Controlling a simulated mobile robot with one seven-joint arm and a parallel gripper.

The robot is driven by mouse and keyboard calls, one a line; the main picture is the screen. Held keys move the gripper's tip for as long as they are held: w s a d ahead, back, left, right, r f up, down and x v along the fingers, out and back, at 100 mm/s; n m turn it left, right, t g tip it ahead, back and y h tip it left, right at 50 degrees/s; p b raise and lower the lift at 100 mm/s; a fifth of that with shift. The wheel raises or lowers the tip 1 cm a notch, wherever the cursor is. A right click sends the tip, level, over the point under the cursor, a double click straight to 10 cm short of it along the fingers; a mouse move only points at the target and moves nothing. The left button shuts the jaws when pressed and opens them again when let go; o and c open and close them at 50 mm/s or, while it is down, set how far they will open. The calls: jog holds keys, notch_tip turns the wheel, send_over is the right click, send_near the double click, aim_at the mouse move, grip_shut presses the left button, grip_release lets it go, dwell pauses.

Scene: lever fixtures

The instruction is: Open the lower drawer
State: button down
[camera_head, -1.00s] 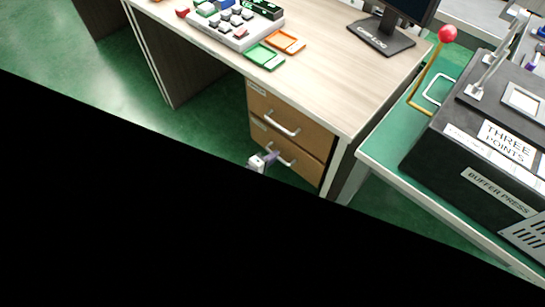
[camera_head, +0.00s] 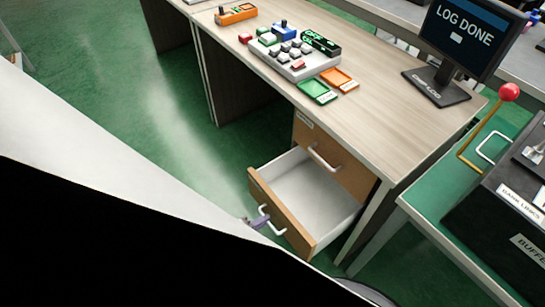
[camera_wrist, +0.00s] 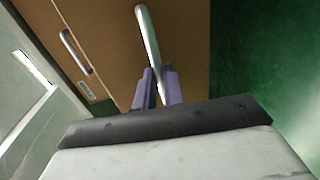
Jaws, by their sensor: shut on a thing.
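The lower drawer (camera_head: 290,222) of the wooden desk is pulled well out, and its empty white inside shows in the head view. Its silver bar handle (camera_head: 268,221) is on the brown front; the handle also shows in the wrist view (camera_wrist: 147,35). My gripper (camera_head: 257,222) is at the left end of this handle, with its purple fingers shut on the bar. In the wrist view my gripper (camera_wrist: 160,88) has one finger on each side of the handle. The upper drawer (camera_head: 330,157) is closed above it. Part of my arm hides the floor in front.
The desk top (camera_head: 390,88) holds a button panel (camera_head: 293,52), a green tray, an orange tray and a monitor (camera_head: 462,38) reading "LOG DONE". A green bench (camera_head: 465,185) with a red-knobbed lever stands at the right. Green floor (camera_head: 150,100) is open at the left.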

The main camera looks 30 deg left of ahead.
jog(key=shift+s+a, duration=0.2)
jog(key=shift+s, duration=0.45)
jog(key=c, duration=1.5)
grip_release()
jog(key=shift+w, duration=0.1)
jog(key=b+v, duration=0.2)
jog(key=v, duration=1.2)
jog(key=shift+f, duration=0.1)
